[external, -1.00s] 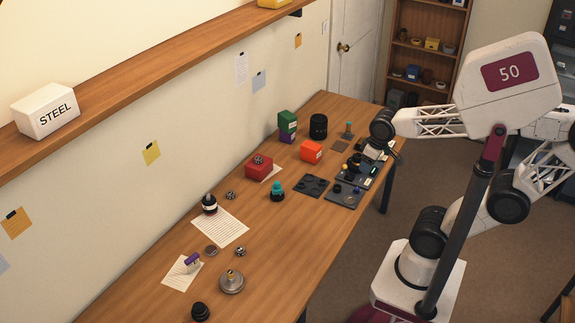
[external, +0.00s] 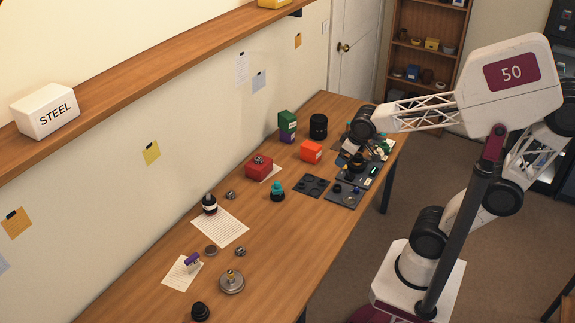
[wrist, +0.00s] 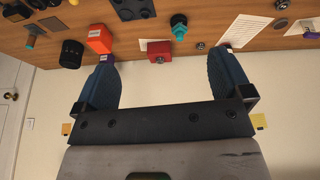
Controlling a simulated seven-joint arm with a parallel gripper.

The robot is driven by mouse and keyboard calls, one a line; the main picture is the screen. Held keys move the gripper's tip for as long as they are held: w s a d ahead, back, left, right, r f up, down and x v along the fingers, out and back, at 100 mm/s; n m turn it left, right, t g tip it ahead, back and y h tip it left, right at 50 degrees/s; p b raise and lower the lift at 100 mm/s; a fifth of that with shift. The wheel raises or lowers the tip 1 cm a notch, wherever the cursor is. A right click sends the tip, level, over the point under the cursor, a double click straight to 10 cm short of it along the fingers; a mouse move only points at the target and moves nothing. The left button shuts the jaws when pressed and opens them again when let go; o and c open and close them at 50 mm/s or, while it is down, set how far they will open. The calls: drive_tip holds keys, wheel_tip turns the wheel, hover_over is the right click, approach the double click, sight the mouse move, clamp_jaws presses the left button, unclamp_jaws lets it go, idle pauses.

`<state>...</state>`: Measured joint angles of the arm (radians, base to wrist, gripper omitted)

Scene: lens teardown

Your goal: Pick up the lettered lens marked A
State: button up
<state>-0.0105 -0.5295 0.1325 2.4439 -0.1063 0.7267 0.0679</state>
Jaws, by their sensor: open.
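I cannot make out the letter A on any lens in these views. Small round pieces that could be lenses include a dark disc (external: 211,250) and a small dark-and-light piece (external: 240,251) on the near part of the table, and pieces on the dark tray (external: 312,185). My gripper (external: 347,150) is over the far right part of the table, near the dark trays. In the wrist view my gripper (wrist: 163,54) is open, with its two blue fingers wide apart and nothing held between them.
A red block (external: 259,167), orange block (external: 311,151), black cylinder (external: 318,126) and green box (external: 287,121) stand along the table. A teal-topped piece (external: 277,191) is near the tray. Bare wood (external: 285,240) shows right of the papers. The wall shelf (external: 150,85) runs above.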

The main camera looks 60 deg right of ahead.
drive_tip(key=w+a+f+n+t+y, duration=0.1)
drive_tip(key=w+a+f+t, duration=0.15)
drive_tip(key=w, duration=1.15)
drive_tip(key=w+a+f+n+t, duration=0.2)
drive_tip(key=w+a+f, duration=0.15)
drive_tip(key=w, duration=0.95)
drive_tip(key=w+a+f+n+t+y, duration=0.25)
drive_tip(key=w+a+f, duration=0.4)
drive_tip(key=w, duration=0.35)
drive_tip(key=n+y, duration=0.2)
drive_tip(key=y, duration=0.3)
approach(211, 197)
drive_tip(key=w+a, duration=0.2)
drive_tip(key=shift+a+f+m, duration=0.1)
drive_tip(key=shift+f+m, duration=0.15)
drive_tip(key=shift+w, duration=0.1)
drive_tip(key=shift+x, duration=1.25)
drive_tip(key=shift+a, duration=0.1)
